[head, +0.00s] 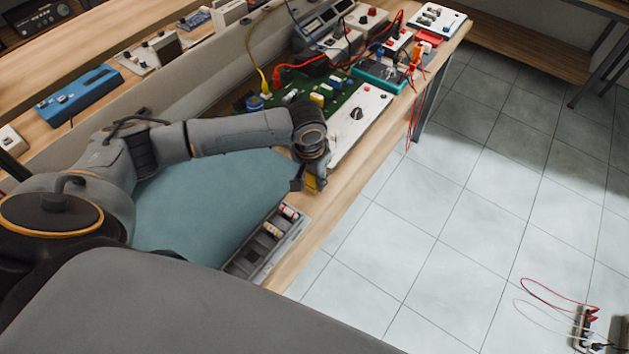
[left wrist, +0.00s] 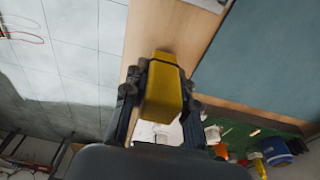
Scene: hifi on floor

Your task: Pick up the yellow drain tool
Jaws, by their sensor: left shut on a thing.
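The yellow drain tool (left wrist: 165,90) is a blocky yellow piece with a dark band near one end. It sits between the fingers of my left gripper (left wrist: 160,85), which is shut on it. In the head view the left gripper (head: 311,184) points down over the table's front edge strip, and a little of the yellow tool (head: 314,185) shows at its fingertips. I cannot tell whether the tool touches the wood. My right gripper is not in view.
A teal mat (head: 215,205) covers the table to the left. A grey tray (head: 265,247) with small cylinders lies near the front edge. A green circuit board (head: 318,100), a white panel (head: 362,120) and wired instruments stand beyond. Tiled floor (head: 450,200) lies right of the edge.

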